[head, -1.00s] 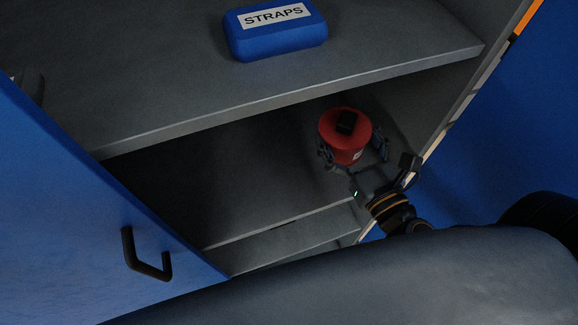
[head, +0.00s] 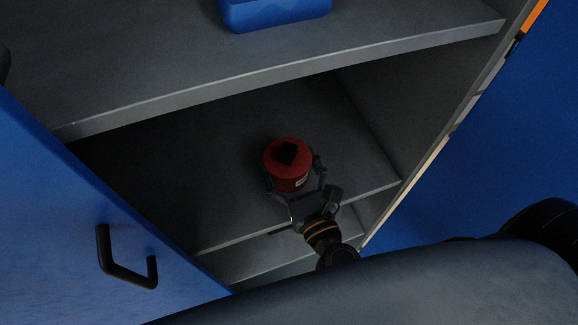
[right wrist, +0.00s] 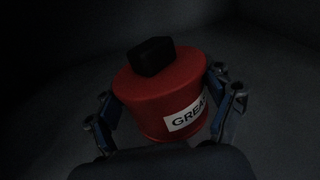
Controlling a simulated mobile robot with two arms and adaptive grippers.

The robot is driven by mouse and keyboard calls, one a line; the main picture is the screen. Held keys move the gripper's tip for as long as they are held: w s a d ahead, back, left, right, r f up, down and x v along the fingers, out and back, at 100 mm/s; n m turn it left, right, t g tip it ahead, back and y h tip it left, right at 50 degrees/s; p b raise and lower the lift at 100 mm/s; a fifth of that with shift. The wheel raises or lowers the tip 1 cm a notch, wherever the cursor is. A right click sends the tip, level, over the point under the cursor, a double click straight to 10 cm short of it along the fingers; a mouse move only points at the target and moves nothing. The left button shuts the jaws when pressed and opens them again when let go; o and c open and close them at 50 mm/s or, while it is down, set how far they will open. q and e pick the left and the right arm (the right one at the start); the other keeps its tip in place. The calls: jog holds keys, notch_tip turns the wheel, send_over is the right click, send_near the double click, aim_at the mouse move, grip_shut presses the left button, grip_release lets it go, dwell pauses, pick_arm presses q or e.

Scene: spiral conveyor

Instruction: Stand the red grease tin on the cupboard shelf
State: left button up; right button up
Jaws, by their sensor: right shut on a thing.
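The red grease tin (head: 288,166) has a black knob on its lid and a white label. It is upright over the middle cupboard shelf (head: 225,165), below the upper shelf. My right gripper (head: 292,184) is shut on the tin from the front. In the right wrist view the tin (right wrist: 165,95) sits between the two fingers, its label partly reading "GREA". I cannot tell whether its base touches the shelf. My left gripper is not in view.
A blue case (head: 275,12) lies on the upper shelf (head: 290,72). The blue cupboard door (head: 70,220) with a black handle (head: 125,262) stands open at left. Free shelf room lies left of the tin. A lower shelf (head: 280,252) is beneath.

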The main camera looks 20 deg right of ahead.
jog(key=shift+r, duration=0.1)
jog(key=shift+f, duration=0.2)
jog(key=o, duration=1.7)
jog(key=shift+o, duration=0.2)
jog(key=shift+r, duration=0.1)
jog(key=shift+s, duration=0.1)
jog(key=s+b, duration=0.6)
jog(key=s, duration=0.6)
jog(key=shift+d+b, duration=0.3)
jog(key=shift+d, duration=0.1)
